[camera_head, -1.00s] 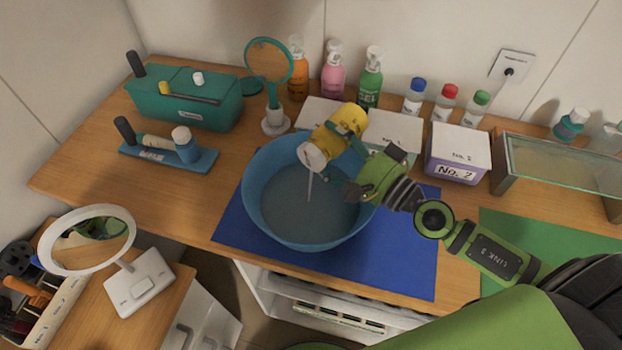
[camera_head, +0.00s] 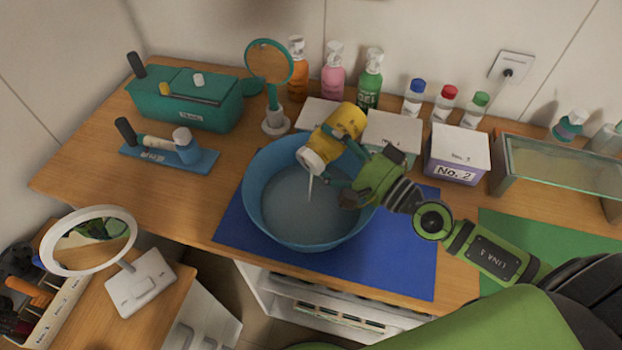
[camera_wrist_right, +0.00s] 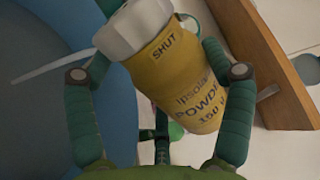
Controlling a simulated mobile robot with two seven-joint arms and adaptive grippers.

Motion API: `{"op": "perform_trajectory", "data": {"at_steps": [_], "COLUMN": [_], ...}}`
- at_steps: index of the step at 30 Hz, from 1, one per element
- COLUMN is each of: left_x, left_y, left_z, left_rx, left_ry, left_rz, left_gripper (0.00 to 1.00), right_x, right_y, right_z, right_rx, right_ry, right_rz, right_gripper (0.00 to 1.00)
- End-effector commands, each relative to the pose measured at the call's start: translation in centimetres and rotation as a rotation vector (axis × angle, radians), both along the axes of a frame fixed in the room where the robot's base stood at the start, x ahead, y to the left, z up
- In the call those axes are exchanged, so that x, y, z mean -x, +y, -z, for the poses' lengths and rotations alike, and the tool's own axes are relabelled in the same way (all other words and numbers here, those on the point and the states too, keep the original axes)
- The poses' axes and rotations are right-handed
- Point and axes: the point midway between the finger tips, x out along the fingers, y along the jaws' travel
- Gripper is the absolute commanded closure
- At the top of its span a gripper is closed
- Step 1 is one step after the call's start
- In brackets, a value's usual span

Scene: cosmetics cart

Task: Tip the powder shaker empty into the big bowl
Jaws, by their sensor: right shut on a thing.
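The yellow powder shaker (camera_head: 340,125) with a white cap (camera_head: 311,160) is held tilted, cap end down, over the big blue bowl (camera_head: 256,195). My right gripper (camera_head: 350,160) is shut on the shaker's body. In the right wrist view the shaker (camera_wrist_right: 190,95) lies between both green fingers, with "SHUT" and "POWDER" printed on it. A thin pale streak (camera_head: 310,188) runs from the cap down into the bowl. It also shows in the wrist view (camera_wrist_right: 50,66). The bowl's inside looks blue-grey; any powder at its bottom cannot be made out. My left gripper is not in view.
The bowl stands on a blue mat (camera_head: 400,255). Behind are white boxes, several bottles (camera_head: 370,80) and a round teal mirror (camera_head: 269,62). A No. 2 box (camera_head: 457,155) and glass tray (camera_head: 560,165) stand right.

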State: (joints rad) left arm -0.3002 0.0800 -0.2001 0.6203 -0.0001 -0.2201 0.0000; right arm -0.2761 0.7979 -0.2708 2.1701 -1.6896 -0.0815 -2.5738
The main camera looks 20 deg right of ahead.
Motion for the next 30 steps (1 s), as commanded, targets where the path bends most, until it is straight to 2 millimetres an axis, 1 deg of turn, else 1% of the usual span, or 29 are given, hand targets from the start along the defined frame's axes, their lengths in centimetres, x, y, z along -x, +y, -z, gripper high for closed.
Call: {"op": "perform_trajectory", "data": {"at_steps": [16, 24, 28, 30], "left_x": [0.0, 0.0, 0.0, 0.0], "left_y": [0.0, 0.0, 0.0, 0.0], "left_z": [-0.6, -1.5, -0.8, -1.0], "left_rx": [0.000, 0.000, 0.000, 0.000], "left_ry": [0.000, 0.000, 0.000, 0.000], "left_rz": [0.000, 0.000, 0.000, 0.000], "left_gripper": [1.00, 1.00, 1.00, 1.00], "right_x": [0.1, 0.3, 0.4, 0.4], "right_y": [0.2, 0.5, 0.7, 0.7], "right_z": [-0.4, -0.9, 0.2, -0.2], "right_rx": [0.068, 0.178, 0.248, 0.239], "right_ry": [-0.039, -0.101, -0.138, -0.135], "right_rz": [0.000, 0.001, 0.000, 0.001], "right_gripper": [0.53, 0.53, 0.53, 0.53]}}
